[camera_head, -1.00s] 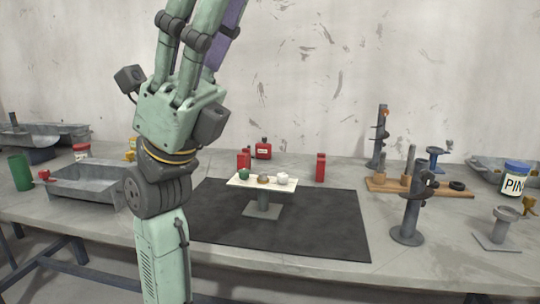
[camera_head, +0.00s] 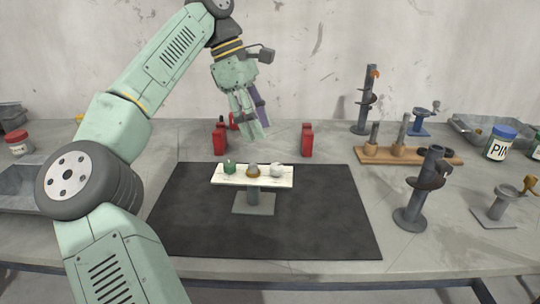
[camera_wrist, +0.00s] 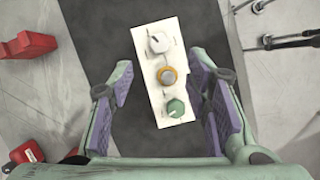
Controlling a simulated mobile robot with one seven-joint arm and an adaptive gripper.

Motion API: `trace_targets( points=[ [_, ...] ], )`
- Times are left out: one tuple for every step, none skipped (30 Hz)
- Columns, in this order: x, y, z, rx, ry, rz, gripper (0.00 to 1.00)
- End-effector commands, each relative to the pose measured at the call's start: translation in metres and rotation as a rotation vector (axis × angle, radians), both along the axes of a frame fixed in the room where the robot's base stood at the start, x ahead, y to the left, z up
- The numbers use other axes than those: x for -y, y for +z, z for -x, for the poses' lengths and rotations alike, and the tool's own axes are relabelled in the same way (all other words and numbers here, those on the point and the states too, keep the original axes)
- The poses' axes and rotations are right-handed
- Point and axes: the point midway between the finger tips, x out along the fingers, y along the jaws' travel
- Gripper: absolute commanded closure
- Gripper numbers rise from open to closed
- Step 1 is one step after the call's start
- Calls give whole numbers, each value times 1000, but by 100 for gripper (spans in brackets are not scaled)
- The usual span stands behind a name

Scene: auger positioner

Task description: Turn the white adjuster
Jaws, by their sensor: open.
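The white adjuster (camera_head: 277,170) is a small white knob at the right end of a pale plate (camera_head: 225,181) on a grey stand (camera_head: 254,205). A brown-orange knob (camera_head: 252,170) sits in the middle and a green knob (camera_head: 229,167) at the left end. My gripper (camera_head: 254,133) is open and empty, above and behind the plate, with its fingers pointing down. In the wrist view the white adjuster (camera_wrist: 158,42) is at the top of the plate, beyond my fingertips. The green knob (camera_wrist: 176,107) lies between the fingers in that picture, well below them.
The stand is on a dark mat (camera_head: 330,215) with free room around it. Red containers (camera_head: 307,140) stand behind. A grey auger post (camera_head: 422,190), a wooden board (camera_head: 400,155) and a PIN jar (camera_head: 499,143) are at the right.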

Motion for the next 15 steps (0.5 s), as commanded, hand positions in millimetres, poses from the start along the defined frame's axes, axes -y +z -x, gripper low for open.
trace_targets(
  points=[
    [3,-12,1,-1,-4,4,56],
    [6,-17,2,0,-4,5,56],
    [8,-22,3,1,-3,4,56],
    [10,-26,4,0,-2,2,56],
    [12,-32,4,0,-2,2,56],
    [15,-39,6,-1,-3,3,56],
    [18,-44,6,0,-3,4,56],
    [19,-49,7,1,-1,3,56],
    [22,-55,8,1,-1,3,56],
    [24,-60,8,1,-1,5,56],
    [26,-65,9,1,-2,4,56],
    [28,-69,10,2,-2,4,56],
    [30,-73,10,2,-1,4,56],
    [31,-76,10,2,-1,5,56],
    [32,-79,11,2,-1,5,56]
  ],
)
